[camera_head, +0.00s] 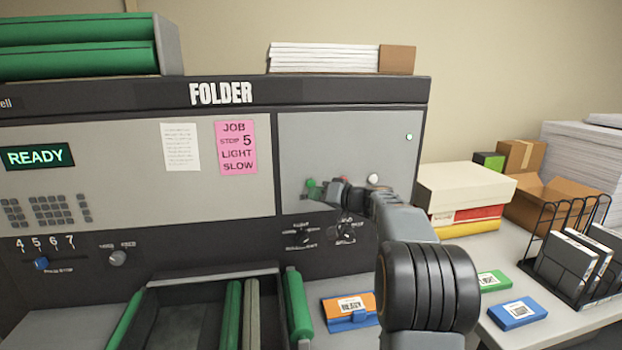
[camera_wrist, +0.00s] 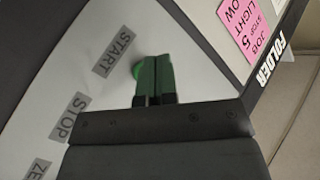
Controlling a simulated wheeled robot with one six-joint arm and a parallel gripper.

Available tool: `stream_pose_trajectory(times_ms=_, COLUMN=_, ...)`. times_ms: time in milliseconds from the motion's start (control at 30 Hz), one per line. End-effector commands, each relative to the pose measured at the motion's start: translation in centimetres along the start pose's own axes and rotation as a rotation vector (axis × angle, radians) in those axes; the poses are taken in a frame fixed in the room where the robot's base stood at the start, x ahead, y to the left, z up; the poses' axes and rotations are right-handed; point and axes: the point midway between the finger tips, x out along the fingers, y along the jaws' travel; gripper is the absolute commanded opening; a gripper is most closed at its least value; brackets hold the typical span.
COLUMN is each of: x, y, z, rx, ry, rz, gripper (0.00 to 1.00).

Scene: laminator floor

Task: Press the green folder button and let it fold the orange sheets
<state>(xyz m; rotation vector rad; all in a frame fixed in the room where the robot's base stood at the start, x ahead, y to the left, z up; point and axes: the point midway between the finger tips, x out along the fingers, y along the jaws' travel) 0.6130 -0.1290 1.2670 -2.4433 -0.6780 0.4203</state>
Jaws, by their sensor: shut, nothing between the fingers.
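The folder (camera_head: 352,130) is a large grey and black machine. Its green display (camera_head: 37,156) reads READY. I cannot make out orange sheets; an orange and blue pack (camera_head: 350,309) lies on the table.
A pink note (camera_head: 236,147) reads JOB STOP 5 LIGHT SLOW. The blue stop slider (camera_head: 41,264) sits near 5. A pale button (camera_head: 373,179) is right of my gripper; a STOP label (camera_wrist: 69,117) shows in the wrist view. Boxes (camera_head: 465,187) stand on the right table.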

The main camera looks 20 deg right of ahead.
Motion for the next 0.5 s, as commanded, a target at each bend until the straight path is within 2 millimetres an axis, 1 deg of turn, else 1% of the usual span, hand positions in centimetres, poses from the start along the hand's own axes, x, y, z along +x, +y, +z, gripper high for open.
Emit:
stream_pose_trajectory(times_ms=200, x=0.98, y=0.74, z=-0.55, rx=0.0, ry=0.0, rz=0.0, gripper=0.0)
stream_pose_trajectory(times_ms=500, x=1.24, y=0.94, z=-0.71, rx=0.001, ry=0.0, rz=0.0, gripper=0.0)
